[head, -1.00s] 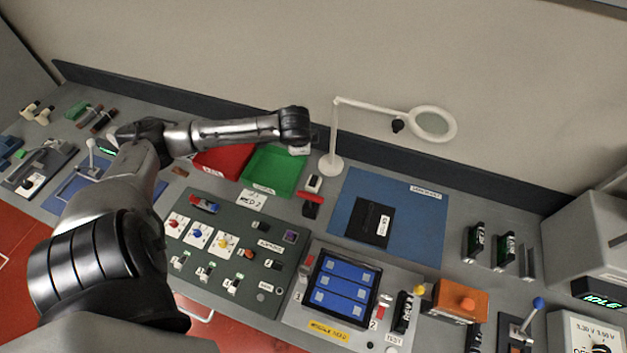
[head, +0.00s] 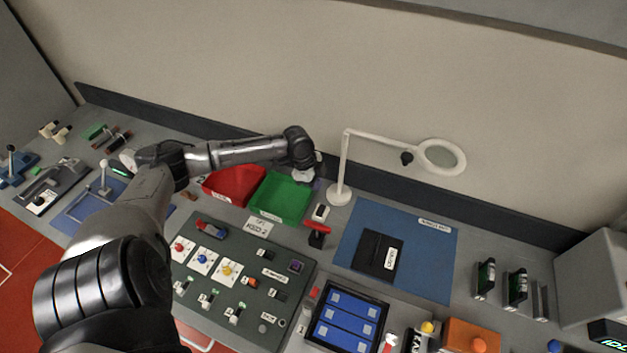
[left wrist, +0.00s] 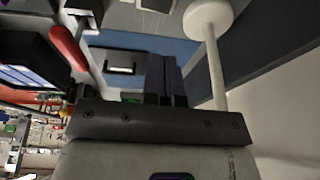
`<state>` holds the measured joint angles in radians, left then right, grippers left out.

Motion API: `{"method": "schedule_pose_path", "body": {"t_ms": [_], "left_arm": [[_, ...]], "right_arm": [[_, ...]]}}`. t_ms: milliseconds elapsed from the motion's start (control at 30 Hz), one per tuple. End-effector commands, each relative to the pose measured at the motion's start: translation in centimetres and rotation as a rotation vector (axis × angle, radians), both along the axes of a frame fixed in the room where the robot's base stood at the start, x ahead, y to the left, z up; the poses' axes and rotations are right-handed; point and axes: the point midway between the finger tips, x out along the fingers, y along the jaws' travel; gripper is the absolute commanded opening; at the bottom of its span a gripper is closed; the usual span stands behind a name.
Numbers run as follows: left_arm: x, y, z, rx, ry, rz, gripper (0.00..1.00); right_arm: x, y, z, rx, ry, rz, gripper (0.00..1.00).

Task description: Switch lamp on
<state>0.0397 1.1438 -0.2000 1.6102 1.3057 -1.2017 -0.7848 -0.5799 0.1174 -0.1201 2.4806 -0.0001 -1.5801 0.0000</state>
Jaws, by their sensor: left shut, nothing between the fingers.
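The white magnifier lamp (head: 345,160) stands at the back of the bench, its round head (head: 440,157) out to the right on a jointed arm. A dark knob (head: 407,158) sits beside the head. A small black-and-white switch-like box (head: 320,212) is in front of the lamp's base (head: 339,194). My left gripper (head: 303,176) is above the green tray, left of the lamp post and apart from it. In the left wrist view its dark fingers (left wrist: 164,78) are shut and empty, with the lamp post (left wrist: 214,65) beside them. My right gripper is out of view.
A red tray (head: 232,183) and green tray (head: 282,199) lie under my left forearm. A red-handled item (head: 318,230) stands near the lamp base. A blue mat (head: 425,265) with a black pad (head: 377,254) lies to the right. A control panel (head: 215,265) fills the front.

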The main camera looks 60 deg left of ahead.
Motion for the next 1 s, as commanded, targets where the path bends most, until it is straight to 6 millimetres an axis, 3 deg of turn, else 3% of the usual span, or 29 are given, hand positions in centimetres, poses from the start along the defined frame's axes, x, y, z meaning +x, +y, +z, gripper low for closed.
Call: {"method": "schedule_pose_path", "body": {"t_ms": [200, 500, 700, 1000], "left_arm": [[1.0, -0.9, -4.1, -0.003, -0.001, 0.001, 0.0], [1.6, -0.9, -8.2, 0.0, 0.001, 0.002, 0.0], [1.7, -0.8, -9.4, 0.001, 0.001, 0.001, 0.0], [1.8, -0.8, -9.7, 0.002, 0.001, 0.0, 0.0]], "right_arm": [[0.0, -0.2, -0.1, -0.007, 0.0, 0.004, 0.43], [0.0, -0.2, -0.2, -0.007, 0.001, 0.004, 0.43], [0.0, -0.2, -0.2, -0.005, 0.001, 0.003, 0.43], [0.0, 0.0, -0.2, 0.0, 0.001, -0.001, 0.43]]}}
